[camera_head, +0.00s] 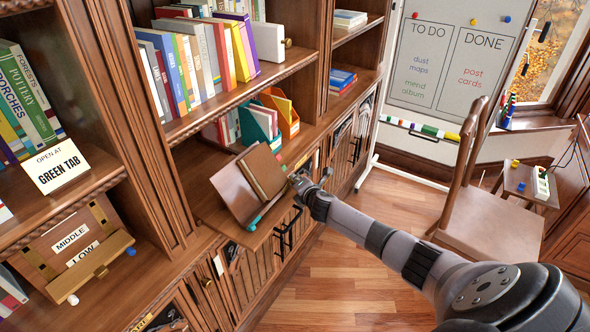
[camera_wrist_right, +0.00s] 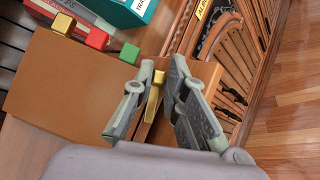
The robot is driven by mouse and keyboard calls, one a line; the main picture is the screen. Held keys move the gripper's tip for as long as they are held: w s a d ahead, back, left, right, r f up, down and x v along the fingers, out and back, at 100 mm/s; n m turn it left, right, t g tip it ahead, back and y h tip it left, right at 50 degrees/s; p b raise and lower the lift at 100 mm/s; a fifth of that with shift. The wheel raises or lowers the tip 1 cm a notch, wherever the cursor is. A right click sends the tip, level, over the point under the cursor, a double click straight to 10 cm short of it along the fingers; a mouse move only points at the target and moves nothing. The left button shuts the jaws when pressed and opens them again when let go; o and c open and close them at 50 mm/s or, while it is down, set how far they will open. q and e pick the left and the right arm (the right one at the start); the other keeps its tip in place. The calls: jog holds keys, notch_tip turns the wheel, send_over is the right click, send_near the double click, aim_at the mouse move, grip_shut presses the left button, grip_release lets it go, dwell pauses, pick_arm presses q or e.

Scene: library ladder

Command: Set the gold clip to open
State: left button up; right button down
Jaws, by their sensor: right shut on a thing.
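A brown book or folder (camera_head: 262,172) rests on a wooden stand (camera_head: 238,192) on the shelf's pulled-out ledge. In the right wrist view the brown cover (camera_wrist_right: 75,90) fills the left side. A gold clip (camera_wrist_right: 153,101) sits at the cover's right edge, between the fingers of my right gripper (camera_wrist_right: 155,98), which is shut on it. My right gripper also shows in the head view (camera_head: 302,182), beside the stand's right edge; it hides the clip there. Gold (camera_wrist_right: 63,24), red (camera_wrist_right: 97,39) and green (camera_wrist_right: 130,53) tabs line the cover's far edge. My left gripper is not in view.
Teal and orange file holders (camera_head: 280,110) stand behind the stand. A wooden chair (camera_head: 480,215) is at the right. The floor (camera_head: 340,285) between chair and cabinet is clear apart from my arm above it.

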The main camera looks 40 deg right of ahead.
jog(key=shift+s+d+m+g+p, duration=0.1)
jog(key=shift+m+g+p, duration=0.5)
jog(key=shift+m+p, duration=0.45)
jog(key=shift+f, duration=0.2)
jog(key=shift+f+m+p, duration=0.1)
jog(key=shift+m+p, duration=0.15)
jog(key=shift+p, duration=0.05)
jog(key=shift+s, duration=0.1)
jog(key=c, duration=1.6)
grip_release()
jog(key=shift+d, duration=0.1)
jog(key=shift+s, duration=0.1)
jog(key=v, duration=1.1)
jog(key=shift+s+a+r, duration=0.2)
jog(key=shift+a+r, duration=0.1)
jog(key=shift+a, duration=0.05)
